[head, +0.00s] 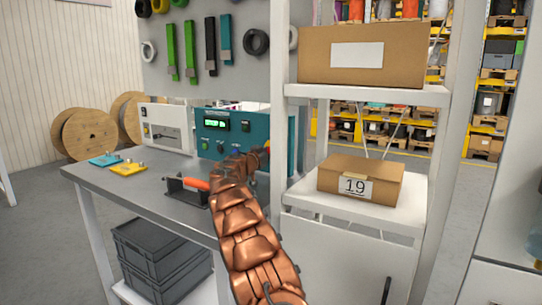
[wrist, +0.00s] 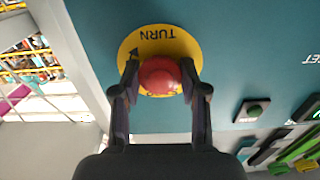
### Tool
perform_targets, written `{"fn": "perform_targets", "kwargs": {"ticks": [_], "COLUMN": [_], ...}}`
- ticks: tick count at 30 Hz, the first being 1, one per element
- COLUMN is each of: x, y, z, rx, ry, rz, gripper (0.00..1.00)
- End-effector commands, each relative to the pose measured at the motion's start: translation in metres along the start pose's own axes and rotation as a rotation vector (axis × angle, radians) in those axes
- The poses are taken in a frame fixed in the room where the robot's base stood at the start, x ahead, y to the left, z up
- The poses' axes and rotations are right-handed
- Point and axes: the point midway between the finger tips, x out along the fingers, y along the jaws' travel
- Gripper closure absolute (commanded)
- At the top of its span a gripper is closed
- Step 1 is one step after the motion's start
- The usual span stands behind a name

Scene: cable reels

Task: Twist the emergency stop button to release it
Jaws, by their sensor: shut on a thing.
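The emergency stop button (wrist: 159,76) is a red round knob on a yellow disc (wrist: 184,45) marked "TURN" with an arrow, in the wrist view. It sits on the front of a teal control box (head: 211,131). My gripper (wrist: 159,84) has one finger on each side of the red knob and is shut on it.
The box stands on a grey workbench (head: 120,178) beside a white device (head: 166,128). A white shelf post (head: 279,100) and a shelf with cardboard boxes (head: 360,180) stand close on the right.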

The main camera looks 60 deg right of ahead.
Motion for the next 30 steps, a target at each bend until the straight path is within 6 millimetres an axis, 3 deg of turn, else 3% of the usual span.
{"fn": "perform_targets", "kwargs": {"ticks": [30], "x": [0.0002], "y": [0.0], "z": [0.0026], "rx": [0.11], "ry": [-0.001], "rz": [0.0], "gripper": [0.76]}}
